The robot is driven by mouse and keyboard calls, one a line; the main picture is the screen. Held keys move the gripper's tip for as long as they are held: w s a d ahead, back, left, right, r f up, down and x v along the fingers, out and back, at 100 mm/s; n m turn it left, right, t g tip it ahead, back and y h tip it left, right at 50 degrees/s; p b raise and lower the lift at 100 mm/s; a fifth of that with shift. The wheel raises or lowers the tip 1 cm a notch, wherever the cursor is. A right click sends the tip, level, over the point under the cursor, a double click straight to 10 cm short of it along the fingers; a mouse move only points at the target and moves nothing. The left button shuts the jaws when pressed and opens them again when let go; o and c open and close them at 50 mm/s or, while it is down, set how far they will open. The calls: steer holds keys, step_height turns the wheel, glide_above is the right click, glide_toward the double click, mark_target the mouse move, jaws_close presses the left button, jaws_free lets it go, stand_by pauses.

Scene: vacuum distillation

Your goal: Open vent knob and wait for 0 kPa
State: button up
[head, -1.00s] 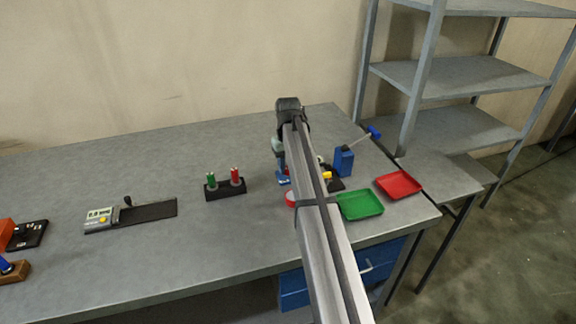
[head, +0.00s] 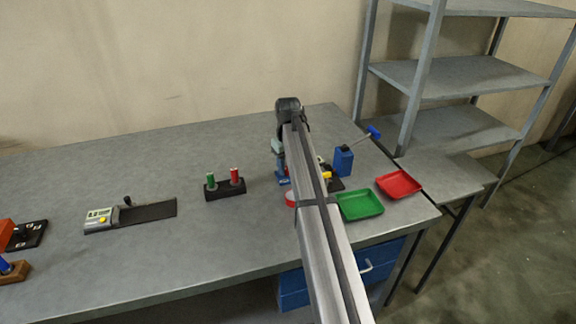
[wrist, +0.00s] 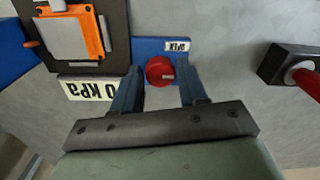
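In the wrist view a round red knob (wrist: 160,71) sits on a blue base (wrist: 150,46) beside a small label reading OPEN (wrist: 177,46), upside down. My gripper (wrist: 161,80) is open, with one blue finger on each side of the knob and a gap showing on both sides. A pale readout (wrist: 88,89) left of the fingers shows "0 kPa" upside down. The left finger borders its edge, so I cannot tell whether more digits are hidden. In the head view my arm hides most of this apparatus.
An orange-framed device (wrist: 75,35) is left of the knob and a dark block with a red post (wrist: 300,75) is at right. The head view shows a green tray (head: 360,205), a red tray (head: 398,184) and a two-post block (head: 225,188).

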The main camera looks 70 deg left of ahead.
steer(key=o, duration=0.3)
step_height(320, 180, up, 14)
stand_by(0.7)
steer(key=shift+f, duration=0.1)
stand_by(0.4)
